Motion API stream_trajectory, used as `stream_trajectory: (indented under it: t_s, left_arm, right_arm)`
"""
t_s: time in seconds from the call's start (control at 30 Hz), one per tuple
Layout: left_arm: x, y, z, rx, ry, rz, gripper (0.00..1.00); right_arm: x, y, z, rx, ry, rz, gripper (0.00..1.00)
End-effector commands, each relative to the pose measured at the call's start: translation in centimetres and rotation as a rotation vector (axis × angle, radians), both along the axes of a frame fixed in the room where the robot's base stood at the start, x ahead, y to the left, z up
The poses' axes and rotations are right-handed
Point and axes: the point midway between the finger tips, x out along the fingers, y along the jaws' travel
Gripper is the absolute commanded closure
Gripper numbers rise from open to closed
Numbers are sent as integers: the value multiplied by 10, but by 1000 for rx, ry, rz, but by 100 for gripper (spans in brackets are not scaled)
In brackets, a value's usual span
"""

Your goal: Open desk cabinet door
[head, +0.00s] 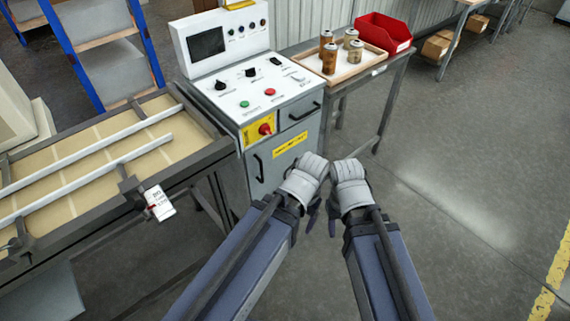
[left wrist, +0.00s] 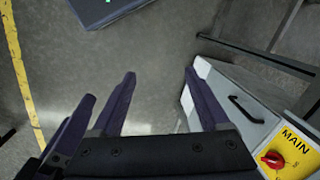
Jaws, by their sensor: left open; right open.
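The desk cabinet (head: 230,120) is a grey-white control console with a door below its panel. The door (head: 275,172) looks closed, with a black vertical handle (head: 258,168) near its left edge and a yellow label near its top. My left gripper (head: 314,212) is open and empty, just right of the door and apart from the handle. In the left wrist view, my left gripper's fingers (left wrist: 160,98) are spread over bare floor; a black handle (left wrist: 246,109) on the cabinet shows to their right. My right gripper (head: 333,218) is open and empty beside the left one.
A drawer with a black handle (head: 304,112) and a yellow plate with a red main switch (head: 265,129) are above the door. A conveyor frame (head: 190,165) stands left, and a side table (head: 345,83) with a cartridge tray and red bin (head: 384,35) right. Floor at right is clear.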

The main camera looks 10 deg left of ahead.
Motion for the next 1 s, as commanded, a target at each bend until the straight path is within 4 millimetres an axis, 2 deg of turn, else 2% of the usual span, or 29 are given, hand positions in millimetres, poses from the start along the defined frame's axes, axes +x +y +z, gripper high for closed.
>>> stream_trajectory:
  t_s: [0.03, 0.17, 0.27, 0.5, 0.7, 1.0]
  left_arm:
    - [4, 3, -11, 13, -15, 16, 29]
    - [26, 21, -45, 89, -106, 118, 43]
    - [50, 42, -74, 169, -223, 232, 53]
    - [107, 90, -120, 318, -549, 472, 53]
    - [149, 120, -147, 382, -842, 616, 53]
    - [202, 144, -174, 368, -1285, 725, 53]
  right_arm:
    - [0, 0, -11, 0, 0, 0, 50]
    - [0, 0, -48, 0, 0, 2, 50]
    - [0, 0, -85, -1, -1, 3, 50]
    - [1, 0, -164, -1, -2, 7, 50]
    - [1, 0, -230, -1, -2, 10, 50]
    - [1, 0, -327, -1, -3, 14, 50]
